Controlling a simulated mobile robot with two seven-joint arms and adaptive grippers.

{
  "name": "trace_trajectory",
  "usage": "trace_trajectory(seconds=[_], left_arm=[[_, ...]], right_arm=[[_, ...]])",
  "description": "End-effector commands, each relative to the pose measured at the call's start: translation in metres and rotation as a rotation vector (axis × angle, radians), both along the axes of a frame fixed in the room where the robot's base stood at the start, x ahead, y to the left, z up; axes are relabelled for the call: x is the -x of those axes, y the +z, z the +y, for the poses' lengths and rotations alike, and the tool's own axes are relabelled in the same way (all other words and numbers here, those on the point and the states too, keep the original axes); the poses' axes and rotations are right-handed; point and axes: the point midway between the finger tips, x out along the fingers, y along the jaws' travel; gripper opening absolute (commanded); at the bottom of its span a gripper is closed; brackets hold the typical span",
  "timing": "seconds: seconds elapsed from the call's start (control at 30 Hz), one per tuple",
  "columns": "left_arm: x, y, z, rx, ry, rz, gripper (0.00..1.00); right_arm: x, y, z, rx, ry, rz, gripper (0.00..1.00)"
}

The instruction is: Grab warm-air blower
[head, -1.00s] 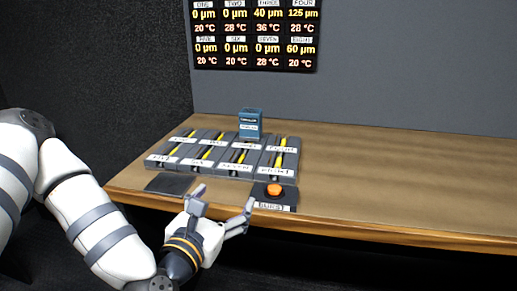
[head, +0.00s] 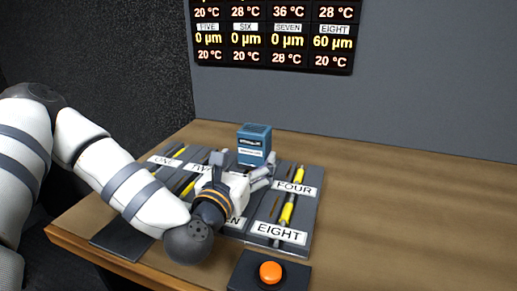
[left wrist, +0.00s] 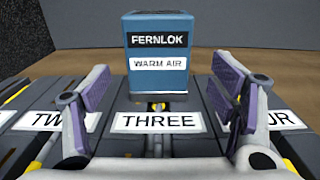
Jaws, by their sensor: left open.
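The warm-air blower is a blue box (head: 254,146) with a black "FERNLOK" label and a white label. My left gripper (head: 243,170) is open above the slot panel, just in front of the blower. In the left wrist view its fingers (left wrist: 162,100) are to either side of the blower's lower part in the picture, with nothing between them. My right gripper is not in view.
The dark slot panel (head: 313,204) carries labelled slots with yellow-marked pieces. A black box with an orange button (head: 270,272) sits at the front, and a dark flat pad (head: 122,240) at front left. The table (head: 420,210) is clear to the right. A readout screen (head: 270,35) hangs on the wall.

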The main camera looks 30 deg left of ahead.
Motion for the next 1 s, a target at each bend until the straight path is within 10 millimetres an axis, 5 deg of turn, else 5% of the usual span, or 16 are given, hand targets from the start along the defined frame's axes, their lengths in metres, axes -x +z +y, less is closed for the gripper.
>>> trace_trajectory(seconds=[0.3, 0.6, 0.9, 1.0], left_arm=[[-0.049, 0.012, 0.014, -0.002, 0.000, -0.011, 0.78], [-0.056, 0.011, 0.015, 0.001, -0.001, -0.008, 0.76], [-0.056, 0.012, 0.015, 0.001, -0.001, -0.012, 0.08], [-0.056, 0.012, 0.015, 0.001, -0.001, -0.012, 0.06]], right_arm=[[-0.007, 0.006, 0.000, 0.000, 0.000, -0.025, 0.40], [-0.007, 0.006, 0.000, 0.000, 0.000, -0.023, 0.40], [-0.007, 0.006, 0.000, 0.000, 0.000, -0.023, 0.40], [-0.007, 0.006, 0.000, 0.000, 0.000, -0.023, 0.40]])
